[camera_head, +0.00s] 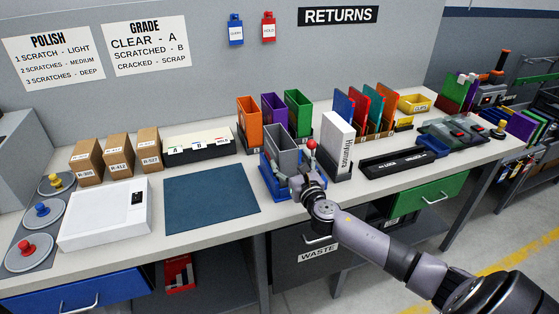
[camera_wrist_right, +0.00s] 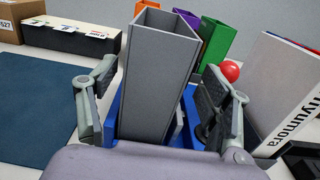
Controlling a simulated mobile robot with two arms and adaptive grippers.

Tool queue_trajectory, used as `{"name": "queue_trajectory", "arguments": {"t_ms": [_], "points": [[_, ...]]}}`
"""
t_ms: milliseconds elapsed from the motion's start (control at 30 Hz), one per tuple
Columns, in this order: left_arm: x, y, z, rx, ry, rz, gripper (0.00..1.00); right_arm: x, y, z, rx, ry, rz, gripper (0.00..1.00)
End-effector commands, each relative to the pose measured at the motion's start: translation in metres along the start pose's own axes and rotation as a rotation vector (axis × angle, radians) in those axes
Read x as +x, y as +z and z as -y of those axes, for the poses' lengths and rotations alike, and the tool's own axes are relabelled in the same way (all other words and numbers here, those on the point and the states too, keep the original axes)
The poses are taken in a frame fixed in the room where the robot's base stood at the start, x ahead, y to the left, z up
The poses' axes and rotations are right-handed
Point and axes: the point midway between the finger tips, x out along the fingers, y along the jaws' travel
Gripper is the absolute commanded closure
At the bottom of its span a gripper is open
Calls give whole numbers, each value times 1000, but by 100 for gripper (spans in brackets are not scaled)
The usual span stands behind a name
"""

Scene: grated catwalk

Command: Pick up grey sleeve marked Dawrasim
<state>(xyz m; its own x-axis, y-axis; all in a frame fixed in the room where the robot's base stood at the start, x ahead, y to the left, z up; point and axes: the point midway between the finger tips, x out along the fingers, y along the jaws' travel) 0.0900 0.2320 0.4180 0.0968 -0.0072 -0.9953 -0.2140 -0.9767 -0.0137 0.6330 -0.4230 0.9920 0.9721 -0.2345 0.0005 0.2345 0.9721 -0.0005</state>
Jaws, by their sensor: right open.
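A grey, open-topped sleeve (camera_head: 283,145) stands in a blue holder (camera_head: 268,180) near the front of the bench. It also shows in the right wrist view (camera_wrist_right: 158,80). I cannot see the name Dawrasim on its visible faces. My right gripper (camera_head: 297,182) is open at the front of the holder. In the right wrist view my right gripper (camera_wrist_right: 155,105) has one finger on each side of the sleeve, with gaps at the upper part. Its lower end is hidden by the holder and my gripper. My left gripper is not in view.
A red-knobbed lever (camera_head: 311,146) stands close to the right finger. A white sleeve reading Hiyumora (camera_head: 337,145) stands to the right. Orange (camera_head: 249,120), purple (camera_head: 273,115) and green (camera_head: 298,112) sleeves stand behind. A blue mat (camera_head: 210,198) lies clear to the left.

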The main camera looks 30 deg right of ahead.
Motion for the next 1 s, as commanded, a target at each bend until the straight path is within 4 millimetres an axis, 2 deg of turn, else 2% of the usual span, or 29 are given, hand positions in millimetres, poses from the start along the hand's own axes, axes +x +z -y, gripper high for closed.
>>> {"name": "queue_trajectory", "arguments": {"t_ms": [233,400,567,867,1000], "points": [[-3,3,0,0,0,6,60,17,2,-1,2,0,0,28],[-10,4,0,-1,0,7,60,42,6,-6,2,0,0,28],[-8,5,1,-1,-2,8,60,59,4,-5,1,0,-1,28],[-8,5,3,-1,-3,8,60,63,3,-6,1,2,-1,28],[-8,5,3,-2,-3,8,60,63,3,-6,1,2,-1,37]]}}
